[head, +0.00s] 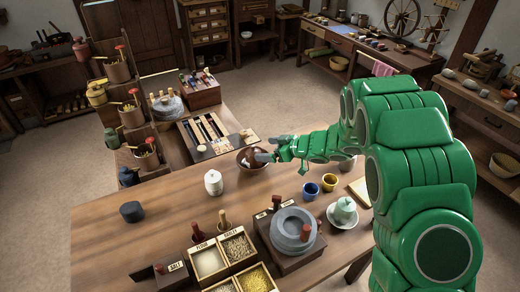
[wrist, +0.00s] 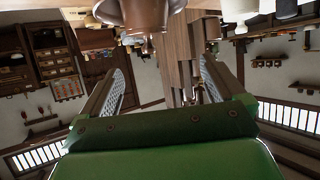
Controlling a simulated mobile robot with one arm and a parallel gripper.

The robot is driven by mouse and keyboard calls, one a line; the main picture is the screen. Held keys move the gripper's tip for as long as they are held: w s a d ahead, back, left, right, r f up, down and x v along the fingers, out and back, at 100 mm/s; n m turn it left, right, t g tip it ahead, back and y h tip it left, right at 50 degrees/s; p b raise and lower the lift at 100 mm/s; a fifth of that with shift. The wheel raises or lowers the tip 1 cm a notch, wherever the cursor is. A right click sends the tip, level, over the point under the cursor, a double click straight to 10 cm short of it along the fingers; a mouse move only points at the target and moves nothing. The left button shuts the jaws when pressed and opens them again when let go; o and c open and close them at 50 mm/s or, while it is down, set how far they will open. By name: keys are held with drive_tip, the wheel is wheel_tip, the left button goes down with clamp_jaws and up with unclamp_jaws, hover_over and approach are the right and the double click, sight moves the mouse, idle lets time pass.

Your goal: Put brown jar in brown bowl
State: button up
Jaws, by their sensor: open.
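The brown bowl (head: 246,163) stands on the wooden table near its far edge. In the wrist view, which looks upside down, the brown bowl (wrist: 108,14) is cut off by the top edge. A rounded brown form (wrist: 146,16) shows at the bowl's rim there; it may be the brown jar, but I cannot tell for sure. No separate brown jar stands out elsewhere on the table. My gripper (head: 270,148) is at the bowl's right side. Its fingers (wrist: 160,72) are apart, with nothing between them.
A white jar (head: 213,183) stands left of the bowl. A grain box (head: 225,257) and a quern (head: 293,231) are nearer. The table's left part is mostly clear.

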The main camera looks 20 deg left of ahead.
drive_tip(key=shift+v, duration=2.15)
